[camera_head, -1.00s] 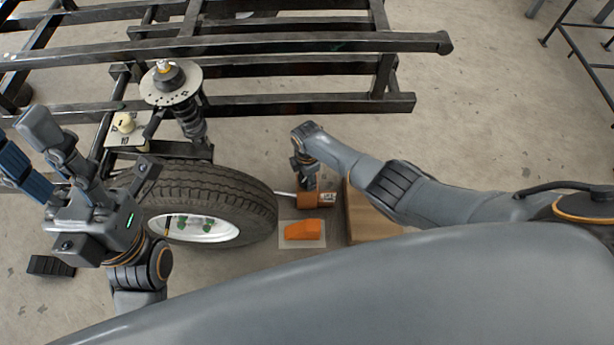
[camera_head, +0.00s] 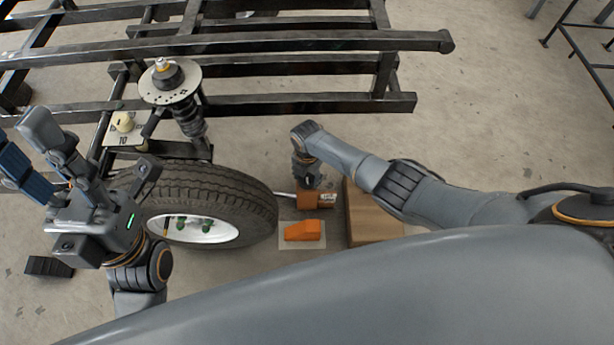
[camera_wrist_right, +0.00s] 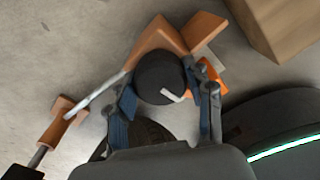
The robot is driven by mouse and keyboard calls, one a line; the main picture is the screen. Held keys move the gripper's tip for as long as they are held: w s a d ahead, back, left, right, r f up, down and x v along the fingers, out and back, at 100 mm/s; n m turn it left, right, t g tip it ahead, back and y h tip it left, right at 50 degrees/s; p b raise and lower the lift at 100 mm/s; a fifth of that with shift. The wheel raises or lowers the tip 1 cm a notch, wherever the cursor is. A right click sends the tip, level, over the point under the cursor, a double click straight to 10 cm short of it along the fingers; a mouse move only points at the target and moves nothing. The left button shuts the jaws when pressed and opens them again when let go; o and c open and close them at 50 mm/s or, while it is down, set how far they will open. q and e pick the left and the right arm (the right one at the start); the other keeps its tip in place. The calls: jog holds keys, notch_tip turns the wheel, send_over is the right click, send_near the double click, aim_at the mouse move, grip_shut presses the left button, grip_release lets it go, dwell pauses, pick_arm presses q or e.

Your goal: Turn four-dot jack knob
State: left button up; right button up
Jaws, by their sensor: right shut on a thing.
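The orange jack (camera_head: 318,199) lies on the floor to the right of the tyre, with a silver rod running left from it. In the right wrist view, its orange body (camera_wrist_right: 165,38) shows behind a round black knob (camera_wrist_right: 160,77) with a white angled mark. I cannot make out dots on the knob. My right gripper (camera_wrist_right: 163,92) is shut on the knob, one blue-padded finger on each side. In the head view, my right gripper (camera_head: 305,176) is just above the jack, and the knob is hidden. My left gripper (camera_head: 85,165) is open and empty, left of the tyre.
The tyre (camera_head: 215,190) stands below the dark metal frame (camera_head: 290,107) and a strut with a round plate (camera_head: 170,83). An orange wedge (camera_head: 302,231) lies on a white sheet beside the jack. A cardboard box (camera_head: 372,218) stands close to its right.

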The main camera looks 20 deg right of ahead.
aim_at(307, 176)
dwell(0.5)
jog(key=o, duration=1.2)
notch_tip(307, 176, up, 12)
